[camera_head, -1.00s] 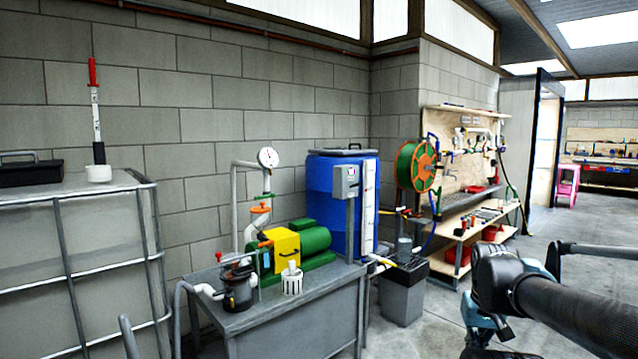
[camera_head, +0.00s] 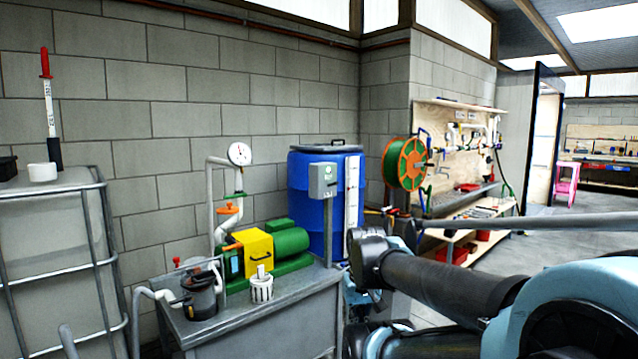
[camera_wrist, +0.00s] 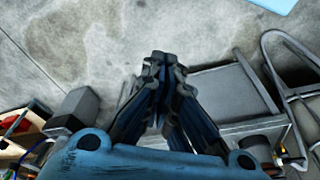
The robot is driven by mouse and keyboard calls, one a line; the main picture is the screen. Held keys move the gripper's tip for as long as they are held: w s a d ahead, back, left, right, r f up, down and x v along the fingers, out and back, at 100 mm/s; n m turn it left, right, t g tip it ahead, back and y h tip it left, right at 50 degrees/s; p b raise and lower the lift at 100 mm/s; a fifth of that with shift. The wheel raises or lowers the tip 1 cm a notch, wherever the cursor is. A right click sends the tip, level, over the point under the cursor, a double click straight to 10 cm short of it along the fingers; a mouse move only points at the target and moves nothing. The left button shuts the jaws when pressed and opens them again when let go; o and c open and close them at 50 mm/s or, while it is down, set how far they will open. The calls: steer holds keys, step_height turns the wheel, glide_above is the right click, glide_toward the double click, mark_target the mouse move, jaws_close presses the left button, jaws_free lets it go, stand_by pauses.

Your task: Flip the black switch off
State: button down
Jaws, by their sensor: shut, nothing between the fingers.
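A grey control box (camera_head: 324,181) stands on a post at the back right of the metal pump table, in front of the blue barrel. It has a small green mark on its face. I cannot make out a black switch on it; any switch is too small to tell. My gripper (camera_wrist: 162,58) shows in the wrist view, with its fingers together and nothing between them. It hangs over the concrete floor, left of the table's grey surface in that view, and touches nothing that I can see. In the head view my arm reaches in from the right, and the fingers are not clearly visible.
The metal table (camera_head: 290,318) carries a yellow and green pump (camera_head: 262,254), a pressure gauge (camera_head: 239,154) and pipes. The blue barrel (camera_head: 300,210) stands behind it. A caged tank (camera_head: 55,245) is at left. A dark bin (camera_wrist: 78,108) stands beside the table.

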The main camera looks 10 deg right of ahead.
steer(key=w+d+r+n+t+h, duration=0.15)
steer(key=w+r+n+t, duration=0.35)
steer(key=w+r, duration=1.65)
steer(key=w+a+r+n+t, duration=0.1)
steer(key=w+r, duration=0.3)
steer(key=w, duration=0.5)
steer(key=w+a+r+n+t, duration=0.1)
steer(key=w+r+n, duration=0.3)
steer(key=w, duration=0.6)
steer(key=w+a+r+n+t, duration=0.1)
steer(key=w+a+r+n, duration=0.2)
steer(key=w+r, duration=0.3)
steer(key=w+h, duration=0.1)
steer(key=w, duration=0.3)
steer(key=shift+w+a, duration=0.25)
steer(key=shift+f, duration=0.1)
